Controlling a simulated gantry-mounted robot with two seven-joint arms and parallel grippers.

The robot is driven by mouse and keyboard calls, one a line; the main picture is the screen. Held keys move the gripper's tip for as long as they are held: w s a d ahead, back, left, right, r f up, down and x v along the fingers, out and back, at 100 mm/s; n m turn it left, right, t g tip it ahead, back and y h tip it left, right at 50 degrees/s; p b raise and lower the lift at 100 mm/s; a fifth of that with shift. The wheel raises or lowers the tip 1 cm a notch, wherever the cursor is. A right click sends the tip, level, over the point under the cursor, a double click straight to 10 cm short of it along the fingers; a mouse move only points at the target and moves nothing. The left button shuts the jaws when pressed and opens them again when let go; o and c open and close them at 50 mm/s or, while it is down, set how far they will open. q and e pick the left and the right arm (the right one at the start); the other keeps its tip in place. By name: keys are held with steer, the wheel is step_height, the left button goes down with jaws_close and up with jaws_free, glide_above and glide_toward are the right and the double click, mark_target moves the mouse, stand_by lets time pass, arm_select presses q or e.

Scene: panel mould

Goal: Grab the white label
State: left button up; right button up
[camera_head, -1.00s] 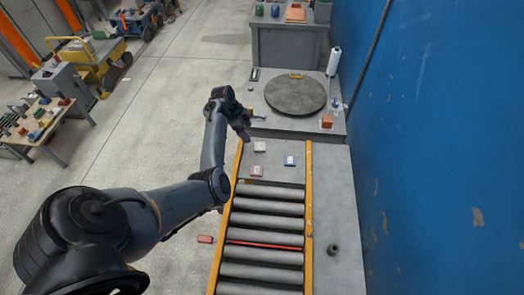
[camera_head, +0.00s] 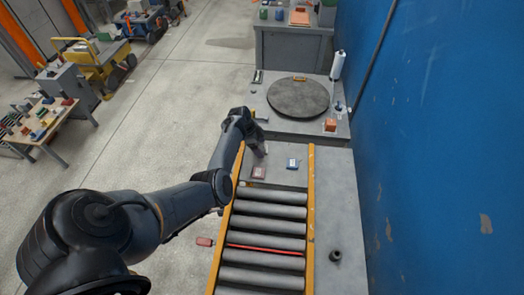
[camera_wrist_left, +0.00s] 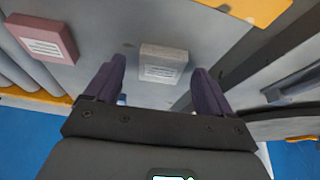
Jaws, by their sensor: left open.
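The white label (camera_wrist_left: 163,62), a pale block with printed lines, lies on the grey surface in the left wrist view. It sits just beyond and between the fingertips of my left gripper (camera_wrist_left: 158,74), which is open and empty. In the head view my left gripper (camera_head: 260,150) points down over the bench beyond the rollers and hides the white label. A red label (camera_head: 258,172) lies nearer the rollers; it also shows at upper left in the left wrist view (camera_wrist_left: 42,38). My right gripper is not in view.
A blue-and-white label (camera_head: 293,163) lies to the right. Yellow rails (camera_head: 311,200) flank the roller conveyor (camera_head: 268,226). Beyond stands a round dark turntable (camera_head: 298,97) with an orange block (camera_head: 330,125) beside it. A blue wall (camera_head: 430,130) bounds the right.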

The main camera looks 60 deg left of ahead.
arm_select(q)
steer(key=shift+f, duration=0.15)
steer(key=c, duration=1.1)
